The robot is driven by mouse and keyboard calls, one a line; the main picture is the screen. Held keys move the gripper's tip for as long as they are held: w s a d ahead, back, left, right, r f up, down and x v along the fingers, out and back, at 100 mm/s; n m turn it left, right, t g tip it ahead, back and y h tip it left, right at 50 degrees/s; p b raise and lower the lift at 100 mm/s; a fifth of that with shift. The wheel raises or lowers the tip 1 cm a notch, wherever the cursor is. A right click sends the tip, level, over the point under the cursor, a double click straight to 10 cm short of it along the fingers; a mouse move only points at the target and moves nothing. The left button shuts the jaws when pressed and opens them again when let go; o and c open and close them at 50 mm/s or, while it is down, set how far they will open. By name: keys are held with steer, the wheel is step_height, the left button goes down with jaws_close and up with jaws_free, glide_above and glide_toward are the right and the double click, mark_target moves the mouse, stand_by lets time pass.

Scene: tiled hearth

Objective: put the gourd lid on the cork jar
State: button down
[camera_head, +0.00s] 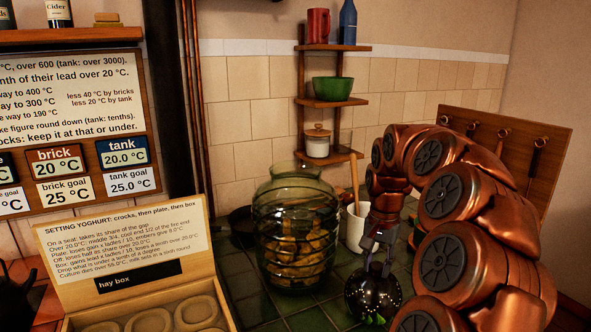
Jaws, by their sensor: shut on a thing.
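My gripper (376,264) points down at the lower right of centre and is shut on a dark, round, speckled thing, which looks like the gourd lid (373,297). Small greenish bits show at its lower edge. I cannot tell whether it touches the tiles. A big greenish glass jar (292,205), which looks like the cork jar, stands upright to the left of my gripper. Brown-yellow pieces fill its lower part. Its wide mouth is at the top, and no lid shows on it. The gourd lid is beside the jar and lower than its mouth, apart from it.
A white crock (355,232) with a wooden handle in it stands behind my gripper. A hay box (140,290) with an open lid is at lower left. Wall shelves (330,103) hold a green bowl and a small lidded jar. A dark pan (241,219) lies behind the glass jar.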

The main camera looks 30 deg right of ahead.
steer(key=shift+r+p, duration=0.7)
steer(key=shift+r, duration=2.55)
